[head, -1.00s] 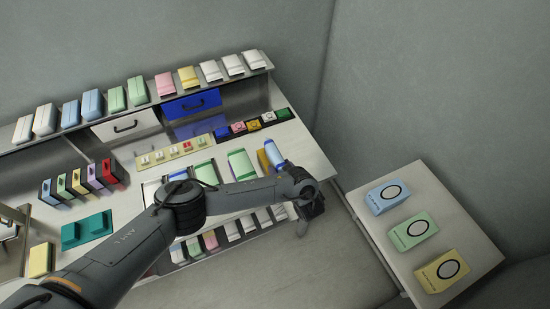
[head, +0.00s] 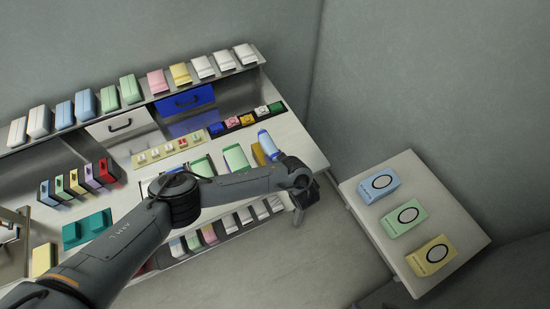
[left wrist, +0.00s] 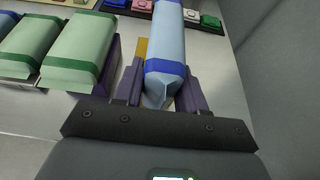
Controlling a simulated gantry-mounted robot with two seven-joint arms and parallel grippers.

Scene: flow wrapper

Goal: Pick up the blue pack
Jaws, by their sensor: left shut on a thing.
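The blue pack (left wrist: 167,42) is a light blue wrapped pack with dark blue bands; in the left wrist view it lies lengthwise between the fingers of my left gripper (left wrist: 160,88). The fingers are shut on its near end. In the head view the blue pack (head: 268,143) shows just beyond my left gripper (head: 284,160), near the right end of the bench, and looks raised and tilted. The wrist hides part of the gripper there. My right gripper is not in view.
Green packs (left wrist: 77,48) lie to the left of the held pack. A yellow piece (head: 258,154) is close beside it. A row of coloured buttons (head: 247,120) stands behind. A side table (head: 440,195) with blue, green and yellow boxes is at the right, across a gap.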

